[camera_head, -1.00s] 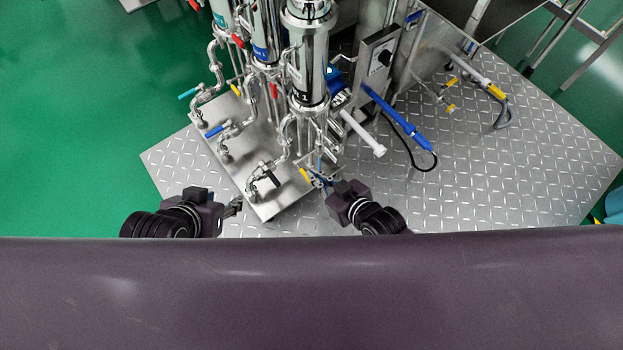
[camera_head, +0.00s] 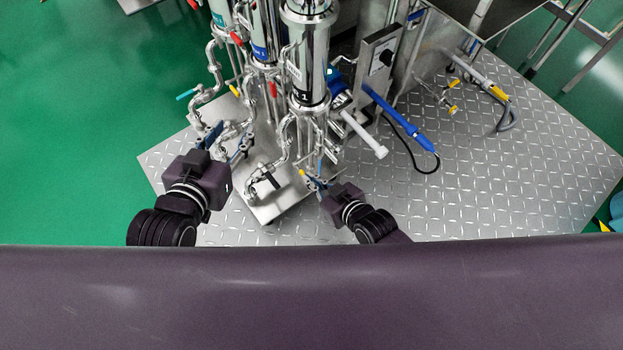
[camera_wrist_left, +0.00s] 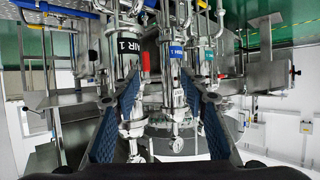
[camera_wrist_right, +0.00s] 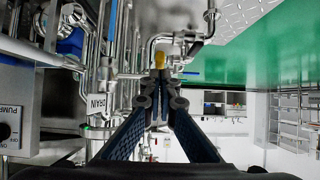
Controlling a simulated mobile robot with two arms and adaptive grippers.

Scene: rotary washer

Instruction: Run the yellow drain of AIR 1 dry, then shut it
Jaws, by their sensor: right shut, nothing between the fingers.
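The AIR 1 housing (camera_head: 306,75) is a shiny steel cylinder; its AIR 1 label (camera_wrist_left: 129,47) shows in the left wrist view. The yellow drain handle (camera_head: 302,173) is low in front of it, at my right gripper (camera_head: 319,185). In the right wrist view the yellow handle (camera_wrist_right: 160,59) is just beyond the fingertips of my right gripper (camera_wrist_right: 160,90), which are shut and empty; I cannot tell whether they touch it. My left gripper (camera_head: 225,143) is open beside the pipes left of AIR 1, fingers wide apart. No flowing water can be made out.
A control box (camera_head: 380,55), a blue handle (camera_head: 400,118) and a white-tipped rod (camera_head: 364,134) are to the right. The tread-plate floor (camera_head: 480,180) is mostly clear at right.

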